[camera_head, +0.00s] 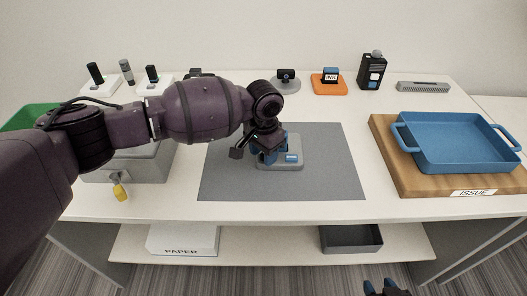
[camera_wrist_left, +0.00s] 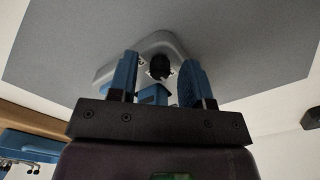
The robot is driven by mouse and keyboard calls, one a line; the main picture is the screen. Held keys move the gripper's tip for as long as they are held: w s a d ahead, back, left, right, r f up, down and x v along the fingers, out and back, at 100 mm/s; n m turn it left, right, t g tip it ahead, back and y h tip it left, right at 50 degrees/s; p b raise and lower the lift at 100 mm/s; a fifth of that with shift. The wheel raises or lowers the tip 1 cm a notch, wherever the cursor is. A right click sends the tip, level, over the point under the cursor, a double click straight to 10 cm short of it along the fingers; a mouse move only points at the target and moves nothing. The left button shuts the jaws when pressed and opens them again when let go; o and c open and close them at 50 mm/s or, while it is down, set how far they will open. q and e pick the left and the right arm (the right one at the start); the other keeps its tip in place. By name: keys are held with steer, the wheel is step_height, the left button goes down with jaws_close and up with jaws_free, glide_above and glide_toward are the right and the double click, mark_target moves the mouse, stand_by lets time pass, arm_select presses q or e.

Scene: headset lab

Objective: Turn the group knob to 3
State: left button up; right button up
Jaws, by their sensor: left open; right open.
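The knob's setting is not readable. My right gripper (camera_head: 384,289) is open and empty at the bottom edge.
The grey mat (camera_head: 335,180) is otherwise clear. A blue tray (camera_head: 460,150) stands on a wooden board (camera_head: 395,165) at the right. A grey box (camera_head: 150,165) with a yellow tag is at the left, partly behind my arm. Several small devices line the back.

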arm_select(q)
steer(key=shift+c, duration=0.4)
jaws_close()
